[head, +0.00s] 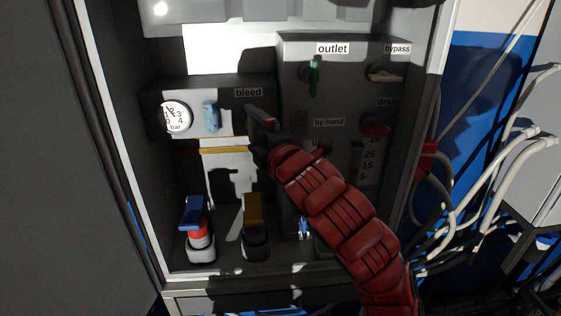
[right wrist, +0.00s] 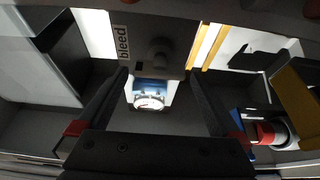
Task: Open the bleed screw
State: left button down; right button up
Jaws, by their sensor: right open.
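The bleed screw (right wrist: 160,58) shows in the right wrist view as a dark grey knob on a stem beside the "bleed" label (right wrist: 123,42). In the head view the label (head: 248,92) sits on the upper left box, and the screw cannot be made out behind my gripper. My right gripper (head: 257,132) is in front of the box, just below the label. In the right wrist view its two fingers (right wrist: 163,78) stand wide apart, with the screw between and beyond their tips. I cannot see any contact. My left gripper is out of view.
Left of the gripper are a blue handle (head: 211,116) and a round pressure gauge (head: 174,116). Blue-topped (head: 192,212) and yellow-topped (head: 253,207) fittings stand below. The outlet handle (head: 314,76) and bypass knob (head: 384,73) are to the right. White hoses (head: 495,160) hang outside the cabinet.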

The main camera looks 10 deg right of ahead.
jog(key=b+v, duration=1.2)
jog(key=v, duration=0.2)
jog(key=shift+s, duration=0.15)
